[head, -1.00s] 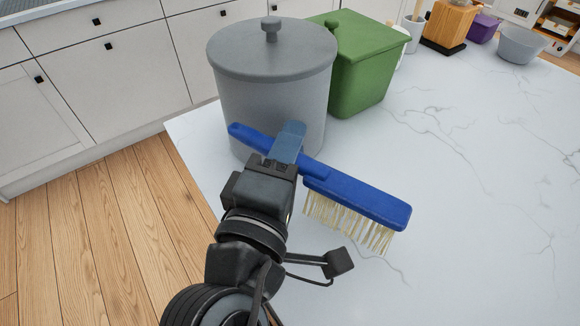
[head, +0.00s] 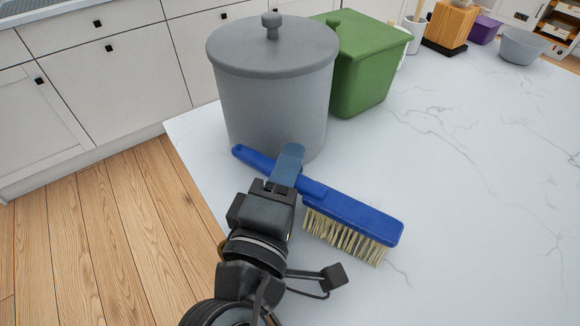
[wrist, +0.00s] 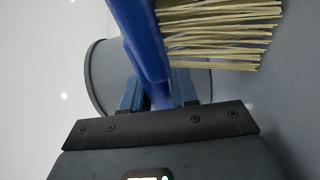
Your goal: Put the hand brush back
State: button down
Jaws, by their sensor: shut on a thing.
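The hand brush (head: 352,216) has a blue handle and back with pale bristles pointing down. My gripper (head: 287,168) is shut on its blue handle, with the bristle head out to the right. The brush is over the white marble counter, in front of the grey lidded bin. I cannot tell whether the bristle tips touch the counter. In the wrist view the blue handle (wrist: 143,42) runs between the two fingers (wrist: 158,94), with the bristles (wrist: 218,32) at the upper right.
A grey lidded bin (head: 272,100) stands right behind the brush handle. A green lidded box (head: 366,68) stands beside it. A wooden block (head: 452,24), a purple container (head: 484,29) and a grey bowl (head: 521,46) are far right. The counter's (head: 480,170) right side is clear.

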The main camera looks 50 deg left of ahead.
jog(key=c, duration=0.9)
grip_release()
jog(key=shift+d+f, duration=0.1)
jog(key=shift+f, duration=0.65)
jog(key=shift+w+r, duration=0.1)
jog(key=shift+r+p, duration=0.65)
jog(key=shift+r, duration=0.15)
jog(key=b+v, duration=0.2)
jog(key=v, duration=0.9)
jog(key=shift+s+d, duration=0.2)
jog(key=shift+s, duration=0.3)
